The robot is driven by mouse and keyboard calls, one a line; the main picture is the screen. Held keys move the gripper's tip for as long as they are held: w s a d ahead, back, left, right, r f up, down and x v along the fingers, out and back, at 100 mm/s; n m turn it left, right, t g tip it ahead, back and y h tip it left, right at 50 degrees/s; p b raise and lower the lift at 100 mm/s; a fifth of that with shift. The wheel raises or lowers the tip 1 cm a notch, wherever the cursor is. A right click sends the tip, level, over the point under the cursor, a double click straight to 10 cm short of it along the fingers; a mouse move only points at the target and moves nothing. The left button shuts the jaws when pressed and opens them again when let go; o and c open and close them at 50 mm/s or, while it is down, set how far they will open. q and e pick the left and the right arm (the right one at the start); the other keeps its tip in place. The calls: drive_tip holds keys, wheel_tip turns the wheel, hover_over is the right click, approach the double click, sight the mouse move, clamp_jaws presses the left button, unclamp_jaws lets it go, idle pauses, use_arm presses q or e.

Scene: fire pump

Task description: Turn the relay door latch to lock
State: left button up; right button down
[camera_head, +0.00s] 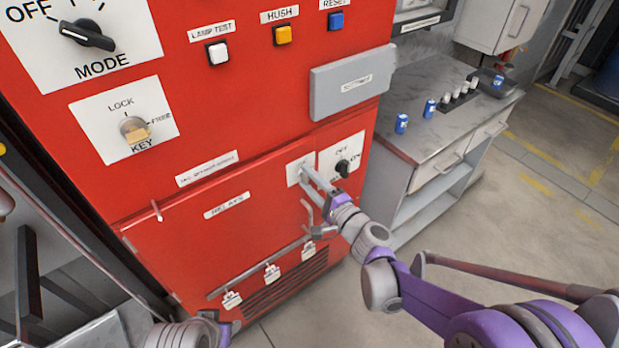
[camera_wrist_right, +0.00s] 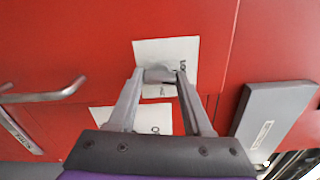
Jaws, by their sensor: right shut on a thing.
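The relay door (camera_head: 215,250) is the lower red panel labelled RELAYS, and it looks closed. Its latch is a small grey knob (camera_wrist_right: 160,73) on a white plate (camera_head: 295,166) near the door's upper right corner. My right gripper (camera_head: 307,174) is at that plate, shut on the latch knob. In the right wrist view its two fingers (camera_wrist_right: 160,80) stand on either side of the knob, which looks crosswise between the tips.
An off/on switch (camera_head: 343,168) sits right beside the latch plate. A bent door handle (camera_wrist_right: 45,95) and a rail (camera_head: 262,268) with hanging tags are below. A grey box (camera_head: 350,85) juts out above. A grey counter (camera_head: 425,140) with blue cans stands at right.

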drive_tip(key=shift+n, duration=0.9)
drive_tip(key=shift+p, duration=0.3)
drive_tip(key=shift+c, duration=1.6)
unclamp_jaws()
drive_tip(key=shift+s+d, duration=0.1)
drive_tip(key=v, duration=1)
drive_tip(key=shift+s+d, duration=0.15)
drive_tip(key=shift+s, duration=0.1)
